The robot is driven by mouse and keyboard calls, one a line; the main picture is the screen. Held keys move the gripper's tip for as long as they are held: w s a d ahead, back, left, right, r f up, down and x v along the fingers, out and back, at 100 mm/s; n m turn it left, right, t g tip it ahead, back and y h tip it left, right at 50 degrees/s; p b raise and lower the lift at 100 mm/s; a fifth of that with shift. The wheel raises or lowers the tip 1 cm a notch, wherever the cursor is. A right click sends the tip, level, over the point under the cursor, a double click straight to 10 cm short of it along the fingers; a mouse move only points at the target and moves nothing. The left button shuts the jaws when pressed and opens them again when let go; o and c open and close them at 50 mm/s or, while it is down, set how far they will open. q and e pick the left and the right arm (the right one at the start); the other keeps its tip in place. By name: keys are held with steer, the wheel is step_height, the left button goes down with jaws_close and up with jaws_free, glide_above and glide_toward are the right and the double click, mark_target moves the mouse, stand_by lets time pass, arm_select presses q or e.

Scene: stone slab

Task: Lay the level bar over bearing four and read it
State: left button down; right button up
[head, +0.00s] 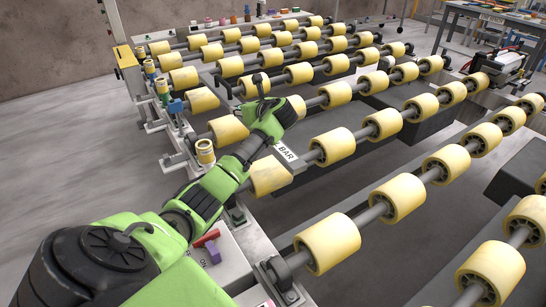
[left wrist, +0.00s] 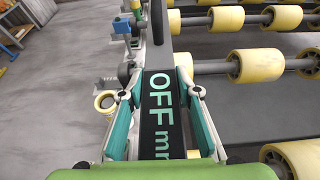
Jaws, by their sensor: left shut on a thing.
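The level bar (head: 285,155) is a grey bar with a white label ending in "BAR", lying among the yellow rollers in the head view. My left gripper (head: 268,118) is shut on it. In the left wrist view my left gripper's (left wrist: 163,95) teal-and-grey fingers stand either side of the bar's black display (left wrist: 162,112), which shows "OFF mm" in teal letters. The bar's far part runs on beyond the fingers. Whether it touches a bearing is hidden. Bearing mounts line the left ends of the rollers, and I cannot tell which is number four. My right gripper is not in view.
Rows of yellow rollers (head: 335,145) on grey shafts fill the middle and right. A yellow ring-shaped piece (head: 205,152) is left of my arm. A white box with a red switch (head: 206,238) is near the front. Open floor lies at left.

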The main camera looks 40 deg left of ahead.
mark_target(270, 167)
arm_select(q)
steer(key=d+f, duration=0.1)
steer(key=d, duration=0.1)
steer(key=d+f, duration=0.1)
steer(key=d, duration=0.2)
steer(key=d+f+p, duration=0.1)
steer(key=d, duration=0.2)
steer(key=shift+s+d+f, duration=0.25)
steer(key=shift+s, duration=0.15)
steer(key=d+f, duration=0.3)
steer(key=shift+s+f, duration=0.15)
steer(key=shift+f, duration=0.15)
steer(key=shift+d+f, duration=0.3)
steer(key=shift+f, duration=0.15)
steer(key=f, duration=0.1)
steer(key=d+f, duration=0.1)
steer(key=f, duration=0.2)
steer(key=shift+s+d+f, duration=0.1)
steer(key=shift+s+d, duration=0.05)
steer(key=shift+d, duration=0.15)
steer(key=shift+f, duration=0.3)
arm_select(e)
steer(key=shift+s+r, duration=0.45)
arm_select(q)
steer(key=c, duration=1.9)
jaws_free()
steer(key=shift+f, duration=0.1)
steer(key=o, duration=0.4)
